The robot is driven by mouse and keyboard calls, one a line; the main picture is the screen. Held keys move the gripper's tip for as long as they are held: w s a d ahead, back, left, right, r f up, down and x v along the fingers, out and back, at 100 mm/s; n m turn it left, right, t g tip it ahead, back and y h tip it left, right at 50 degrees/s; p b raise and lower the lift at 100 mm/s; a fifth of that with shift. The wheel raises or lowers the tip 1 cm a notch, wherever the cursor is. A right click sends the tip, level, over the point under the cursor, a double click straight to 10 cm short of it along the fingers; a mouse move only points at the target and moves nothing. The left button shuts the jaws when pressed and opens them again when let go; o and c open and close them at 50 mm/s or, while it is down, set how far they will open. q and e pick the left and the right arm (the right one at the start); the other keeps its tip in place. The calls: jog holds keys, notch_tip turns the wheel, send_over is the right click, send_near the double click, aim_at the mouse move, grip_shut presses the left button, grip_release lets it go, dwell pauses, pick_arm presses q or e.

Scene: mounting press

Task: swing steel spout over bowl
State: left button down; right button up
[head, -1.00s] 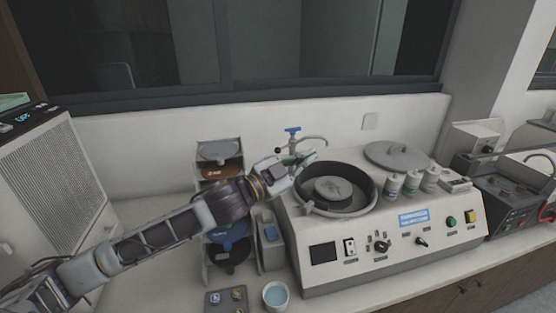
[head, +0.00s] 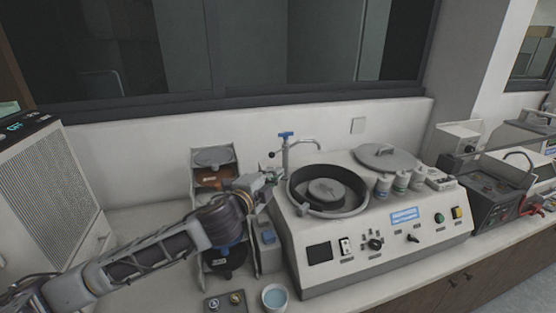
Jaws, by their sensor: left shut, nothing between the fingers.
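The steel spout (head: 304,141) is a thin curved pipe on a post with a blue handle (head: 286,134), behind the machine. It points right, and its tip shows just above the back rim of the bowl in the picture; I cannot tell whether it overhangs the bowl. The round bowl (head: 292,190) is set into the top of the beige machine, with a grey disc (head: 326,190) inside. My left gripper (head: 271,176) is shut and empty, left of the bowl and below the spout's post in the picture, apart from the spout. My right gripper is not in view.
A rack of coloured discs (head: 213,157) stands behind my left arm. A wall is close behind.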

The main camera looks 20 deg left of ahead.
pick_arm(q)
jog(key=shift+w, duration=0.1)
dwell(0.3)
jog(key=w+a+f+p, duration=0.1)
jog(key=w+p, duration=0.2)
jog(key=w, duration=0.8)
jog(key=shift+a+f, duration=0.15)
jog(key=shift+a, duration=0.25)
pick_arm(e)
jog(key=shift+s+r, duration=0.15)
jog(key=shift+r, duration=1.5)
pick_arm(q)
jog(key=shift+w+a, duration=0.1)
jog(key=shift+a, duration=0.15)
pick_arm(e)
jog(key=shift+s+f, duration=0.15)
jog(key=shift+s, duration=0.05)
